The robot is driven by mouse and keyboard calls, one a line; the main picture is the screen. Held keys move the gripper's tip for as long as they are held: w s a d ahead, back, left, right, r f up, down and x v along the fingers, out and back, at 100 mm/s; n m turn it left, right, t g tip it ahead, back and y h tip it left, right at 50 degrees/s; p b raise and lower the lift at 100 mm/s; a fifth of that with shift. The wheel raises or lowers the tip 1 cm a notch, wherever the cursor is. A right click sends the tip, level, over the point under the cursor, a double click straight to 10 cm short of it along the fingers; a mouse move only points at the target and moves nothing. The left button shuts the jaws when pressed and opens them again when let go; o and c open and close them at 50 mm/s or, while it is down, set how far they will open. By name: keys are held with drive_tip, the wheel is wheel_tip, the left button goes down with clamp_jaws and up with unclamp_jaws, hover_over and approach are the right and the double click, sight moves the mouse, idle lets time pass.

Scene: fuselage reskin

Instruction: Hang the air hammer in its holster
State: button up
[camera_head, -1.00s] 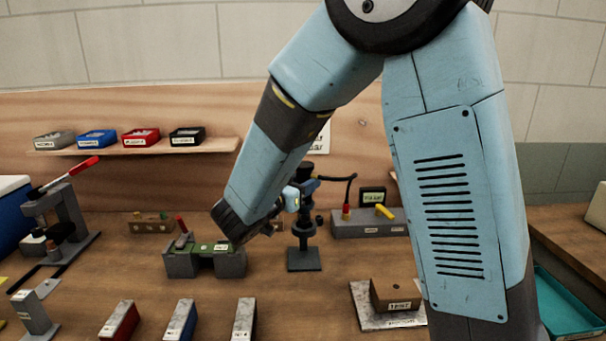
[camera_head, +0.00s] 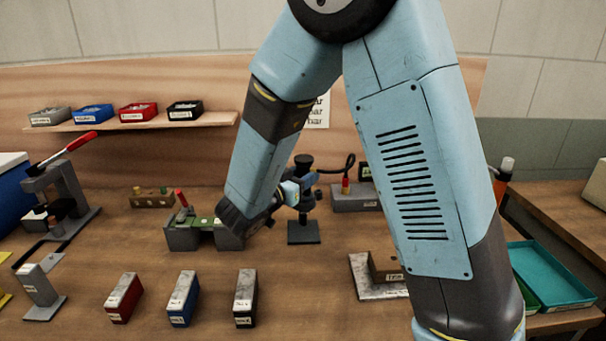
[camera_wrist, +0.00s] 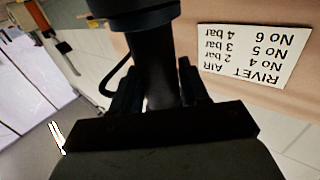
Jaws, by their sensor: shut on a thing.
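My gripper (camera_head: 296,191) is shut on the dark air hammer (camera_head: 304,161), which stands roughly upright. In the wrist view the hammer's black cylinder (camera_wrist: 152,75) lies between my two fingers (camera_wrist: 155,92). A dark hose runs from the hammer to the right. The holster stand (camera_head: 303,233), with a flat grey base and a short post, is on the bench directly below the hammer in the head view. The hammer's lower end overlaps the stand's top there. I cannot tell how far it sits inside, and the wrist view hides its lower end.
A grey fixture with a green top (camera_head: 205,234) stands close left of the holster. A grey block with a red-topped fitting (camera_head: 350,203) is to the right. Red, blue and black blocks (camera_head: 182,297) stand in front.

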drive_tip(key=o, duration=1.3)
drive_tip(key=shift+o, duration=0.2)
drive_tip(key=shift+a, duration=0.1)
